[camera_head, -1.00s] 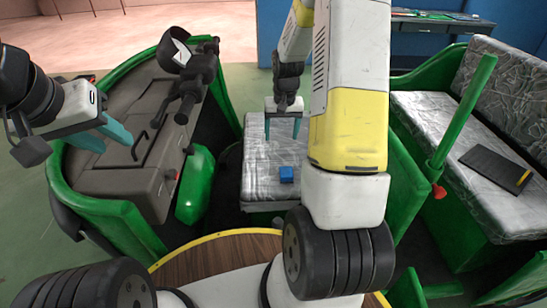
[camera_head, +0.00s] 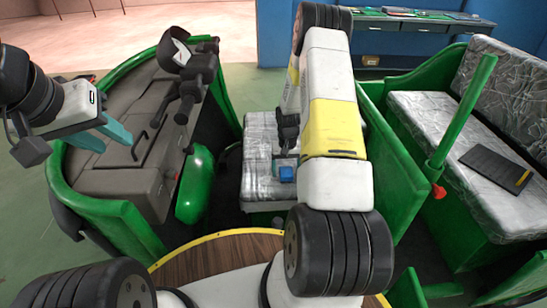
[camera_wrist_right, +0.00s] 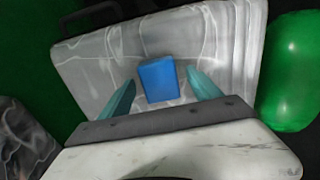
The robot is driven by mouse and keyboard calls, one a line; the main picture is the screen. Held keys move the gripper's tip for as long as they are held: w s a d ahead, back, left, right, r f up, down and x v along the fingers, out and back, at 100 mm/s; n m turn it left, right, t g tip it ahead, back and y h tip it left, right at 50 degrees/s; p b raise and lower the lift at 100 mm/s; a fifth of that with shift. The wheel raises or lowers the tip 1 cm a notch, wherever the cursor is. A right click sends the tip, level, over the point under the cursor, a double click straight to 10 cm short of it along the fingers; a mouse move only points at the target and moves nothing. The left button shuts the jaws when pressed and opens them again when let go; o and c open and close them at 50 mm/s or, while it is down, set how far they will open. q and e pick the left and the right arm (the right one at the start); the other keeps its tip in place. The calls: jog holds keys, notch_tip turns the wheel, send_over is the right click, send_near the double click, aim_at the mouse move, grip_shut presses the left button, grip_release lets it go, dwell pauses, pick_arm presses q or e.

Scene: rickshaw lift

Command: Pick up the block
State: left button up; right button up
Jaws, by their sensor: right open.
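The blue block (camera_head: 286,174) lies on the grey, wrinkled seat cushion (camera_head: 258,185) of the rickshaw's front seat. My right gripper (camera_head: 286,160) is just above the block, open, partly hidden by its own arm. In the right wrist view the block (camera_wrist_right: 158,78) stands between the tips of the two teal fingers (camera_wrist_right: 160,90), with a visible gap on each side. Whether the fingers are down at the block's height is hard to tell. My left gripper (camera_head: 105,135) is open and empty, above the grey dashboard at the left, far from the block.
The green rickshaw body surrounds the seat. Handlebars (camera_head: 188,80) stand left of the cushion, and a green rounded tank (camera_head: 195,185) is beside it. At the right are a green post (camera_head: 462,115) and a rear seat with a dark flat panel (camera_head: 497,166). A workbench (camera_head: 415,20) stands behind.

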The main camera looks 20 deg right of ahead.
aim_at(286, 173)
jog(key=shift+f, duration=0.4)
jog(key=shift+c, duration=0.2)
grip_shut()
jog(key=shift+r, duration=0.55)
jog(key=r, duration=0.1)
jog(key=s+r, duration=0.1)
jog(key=shift+a+r, duration=0.25)
jog(key=shift+r, duration=0.1)
jog(key=s+a+r, duration=0.1)
jog(key=s+a, duration=0.5)
jog(key=s, duration=0.7)
jog(key=shift+s+a+r, duration=0.15)
jog(key=shift+s+a, duration=0.05)
